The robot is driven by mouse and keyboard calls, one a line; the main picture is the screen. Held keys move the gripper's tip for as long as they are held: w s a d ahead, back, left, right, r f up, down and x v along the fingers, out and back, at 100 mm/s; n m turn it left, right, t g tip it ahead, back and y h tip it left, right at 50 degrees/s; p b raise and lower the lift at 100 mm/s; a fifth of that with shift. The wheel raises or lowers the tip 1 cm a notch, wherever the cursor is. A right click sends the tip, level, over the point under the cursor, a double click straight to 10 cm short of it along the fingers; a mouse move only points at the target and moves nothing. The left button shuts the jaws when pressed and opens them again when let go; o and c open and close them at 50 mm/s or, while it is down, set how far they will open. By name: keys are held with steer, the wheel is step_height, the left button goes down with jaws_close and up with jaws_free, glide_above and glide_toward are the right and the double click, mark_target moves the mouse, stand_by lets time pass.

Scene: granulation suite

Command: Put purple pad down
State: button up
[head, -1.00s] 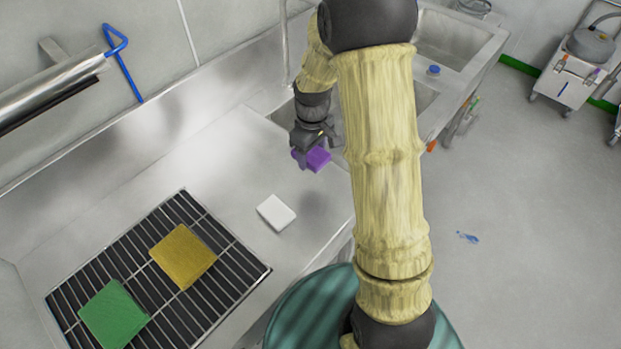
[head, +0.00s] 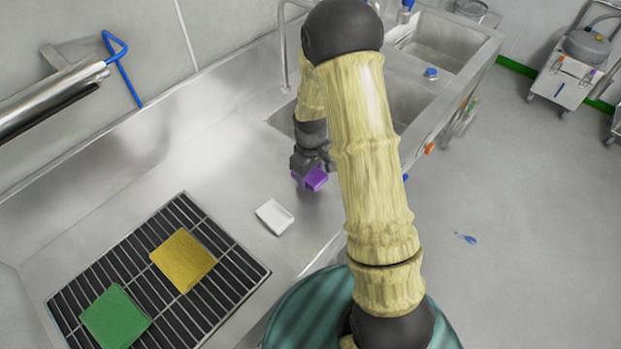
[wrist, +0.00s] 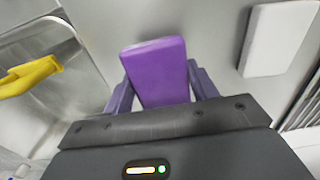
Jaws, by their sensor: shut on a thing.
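The purple pad (head: 315,179) is held in my gripper (head: 303,178) over the steel counter (head: 230,190), near the sink edge. In the wrist view the purple pad (wrist: 158,72) sits between the two fingers of my gripper (wrist: 160,88), which are shut on its sides. I cannot tell whether the pad touches the counter. My arm hides part of the area to the right of the pad in the head view.
A white pad (head: 274,216) lies on the counter close by. A black rack (head: 228,262) at the left carries a yellow pad (head: 183,260) and a green pad (head: 115,318). Sink basins lie behind. A yellow object (wrist: 30,76) shows in the wrist view.

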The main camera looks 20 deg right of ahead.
mark_target(310, 180)
steer(key=shift+f, duration=1.4)
steer(key=shift+f, duration=0.2)
steer(key=o, duration=0.9)
steer(key=shift+o, duration=0.2)
steer(key=shift+r, duration=0.1)
step_height(310, 180, up, 12)
steer(key=shift+r+b, duration=0.1)
steer(key=shift+b, duration=0.75)
